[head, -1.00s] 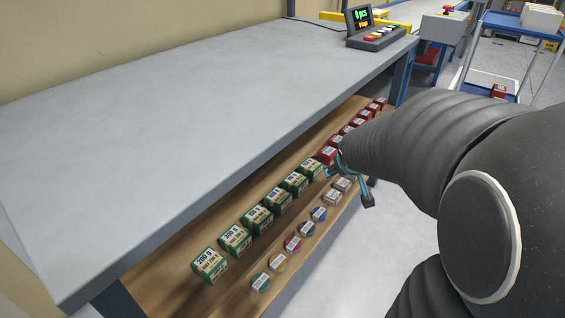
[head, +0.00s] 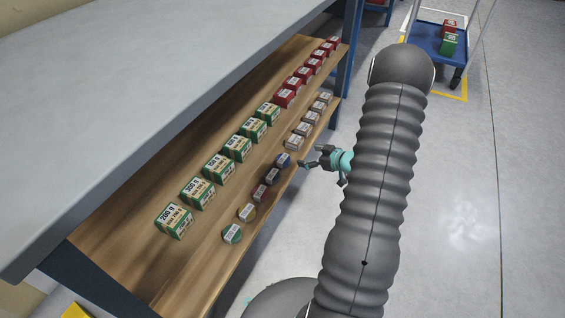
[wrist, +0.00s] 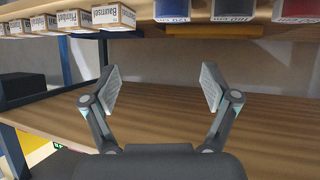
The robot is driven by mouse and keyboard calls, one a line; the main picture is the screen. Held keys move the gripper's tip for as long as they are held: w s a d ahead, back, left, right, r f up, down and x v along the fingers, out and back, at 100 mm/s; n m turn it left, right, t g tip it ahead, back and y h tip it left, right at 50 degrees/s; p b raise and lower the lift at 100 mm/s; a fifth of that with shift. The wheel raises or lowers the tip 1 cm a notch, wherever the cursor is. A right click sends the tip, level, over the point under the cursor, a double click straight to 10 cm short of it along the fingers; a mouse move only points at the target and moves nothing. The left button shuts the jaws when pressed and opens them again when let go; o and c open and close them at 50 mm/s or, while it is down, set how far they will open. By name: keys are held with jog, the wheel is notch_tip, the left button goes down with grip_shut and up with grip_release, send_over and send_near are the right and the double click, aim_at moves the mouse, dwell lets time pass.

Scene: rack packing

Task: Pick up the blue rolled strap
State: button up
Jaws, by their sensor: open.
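My gripper (head: 306,158) is open and empty, in front of the shelf's edge and just right of the blue straps in the head view. In the wrist view the fingers (wrist: 157,85) are spread wide, below the blue items and apart from them.
Red (head: 260,192), yellow-brown (head: 246,212) and green (head: 231,234) rolls continue the front row. Grey-brown boxes (head: 295,143) stand on its other side. Green-white boxes (head: 218,168) and red boxes (head: 286,97) line the back. The grey tabletop (head: 150,70) overhangs the shelf. Floor at right is open.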

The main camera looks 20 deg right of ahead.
aim_at(283, 159)
jog(key=shift+y, duration=0.7)
jog(key=w+a+f, duration=0.1)
jog(key=f, duration=0.1)
jog(key=w+a+f, duration=0.1)
jog(key=w+f, duration=0.1)
jog(key=w+a+f, duration=0.1)
jog(key=w+a, duration=0.1)
jog(key=shift+w+a+f+b, duration=0.1)
jog(key=shift+w+f+b, duration=0.05)
jog(key=shift+f+b, duration=0.25)
jog(key=shift+d+b+x, duration=0.15)
jog(key=shift+x, duration=1.25)
jog(key=shift+d+b+x, duration=0.15)
jog(key=shift+x, duration=1.2)
jog(key=shift+f, duration=0.1)
jog(key=c, duration=1.3)
